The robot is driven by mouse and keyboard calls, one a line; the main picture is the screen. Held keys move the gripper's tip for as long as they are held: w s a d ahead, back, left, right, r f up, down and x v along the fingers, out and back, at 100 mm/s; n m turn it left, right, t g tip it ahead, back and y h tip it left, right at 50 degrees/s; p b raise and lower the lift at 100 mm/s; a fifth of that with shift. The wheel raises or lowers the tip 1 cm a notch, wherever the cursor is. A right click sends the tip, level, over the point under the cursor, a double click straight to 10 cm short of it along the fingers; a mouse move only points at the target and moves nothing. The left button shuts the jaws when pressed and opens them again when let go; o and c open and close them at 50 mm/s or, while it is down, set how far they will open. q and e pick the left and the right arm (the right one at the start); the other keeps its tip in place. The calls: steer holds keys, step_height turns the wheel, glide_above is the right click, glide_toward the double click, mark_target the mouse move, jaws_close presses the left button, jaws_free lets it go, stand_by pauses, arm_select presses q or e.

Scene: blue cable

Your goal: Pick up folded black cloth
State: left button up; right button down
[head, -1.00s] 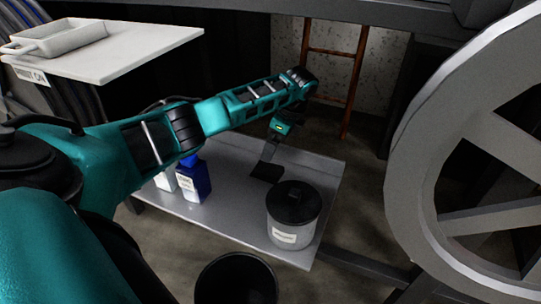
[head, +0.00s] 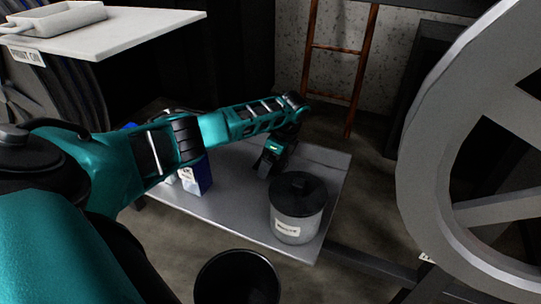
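My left arm reaches from the left over a grey metal table (head: 235,205). Its gripper (head: 264,172) points down at the table, just behind and left of a lidded grey pot. A small dark shape shows at the fingertips. I cannot tell whether it is the folded black cloth or only the fingers, and no cloth stands out clearly elsewhere. The gap between the fingers cannot be made out. My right gripper is not in view.
The lidded pot (head: 297,212) stands close to the gripper. A blue and white container (head: 197,178) stands under my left forearm. A black bucket (head: 237,278) is in front of the table. A large grey wheel (head: 425,165) is at right, a white shelf (head: 120,33) upper left.

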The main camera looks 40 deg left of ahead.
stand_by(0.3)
